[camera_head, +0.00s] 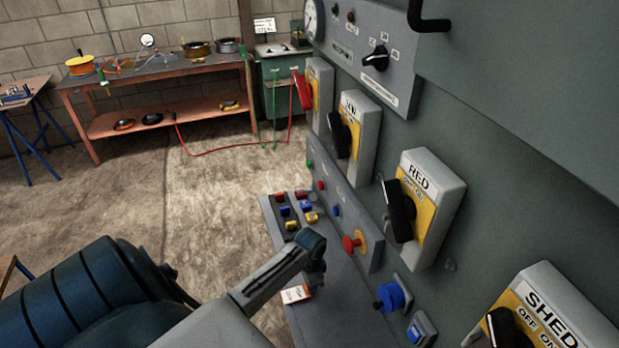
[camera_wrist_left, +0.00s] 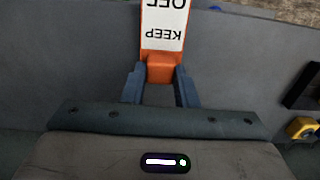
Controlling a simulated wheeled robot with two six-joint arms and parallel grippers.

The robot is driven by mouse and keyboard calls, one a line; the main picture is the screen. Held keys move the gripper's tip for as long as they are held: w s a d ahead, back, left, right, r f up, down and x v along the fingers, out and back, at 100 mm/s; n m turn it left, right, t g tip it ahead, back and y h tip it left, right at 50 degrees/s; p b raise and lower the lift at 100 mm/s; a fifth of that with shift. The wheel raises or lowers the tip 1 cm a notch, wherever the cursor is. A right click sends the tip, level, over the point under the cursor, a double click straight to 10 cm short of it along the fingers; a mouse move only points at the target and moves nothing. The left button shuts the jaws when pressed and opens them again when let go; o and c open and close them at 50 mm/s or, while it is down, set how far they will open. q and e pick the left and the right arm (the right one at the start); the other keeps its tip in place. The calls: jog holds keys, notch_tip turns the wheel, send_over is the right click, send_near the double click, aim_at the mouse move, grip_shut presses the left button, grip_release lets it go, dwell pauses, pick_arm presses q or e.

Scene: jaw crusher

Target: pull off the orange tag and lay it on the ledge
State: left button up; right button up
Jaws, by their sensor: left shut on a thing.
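The orange tag (camera_head: 296,294) has a white face and hangs just below my left gripper (camera_head: 312,266) in the head view. In the left wrist view the tag (camera_wrist_left: 163,32) shows the upside-down words KEEP OFF. The fingers of my left gripper (camera_wrist_left: 161,82) are shut on its orange end. The grey ledge (camera_head: 342,312) runs along the foot of the machine panel, behind the tag in the head view. I cannot tell whether the tag touches the ledge. My right gripper is not in view.
Several coloured buttons (camera_head: 292,208) sit on the far part of the ledge. A red mushroom button (camera_head: 350,244), a blue knob (camera_head: 391,297) and a RED switch box (camera_head: 430,205) stick out from the panel. The ledge around the tag looks bare. A workbench (camera_head: 160,68) stands at the back.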

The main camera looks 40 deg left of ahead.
pick_arm(q)
jog(key=shift+f, duration=0.2)
jog(key=shift+a+f, duration=0.1)
jog(key=shift+f, duration=0.3)
jog(key=o, duration=1)
jog(key=shift+r+b, duration=0.3)
jog(key=shift+b, duration=0.05)
notch_tip(320, 180, up, 9)
jog(key=shift+f+b, duration=0.1)
jog(key=shift+b, duration=0.85)
jog(key=shift+r, duration=0.7)
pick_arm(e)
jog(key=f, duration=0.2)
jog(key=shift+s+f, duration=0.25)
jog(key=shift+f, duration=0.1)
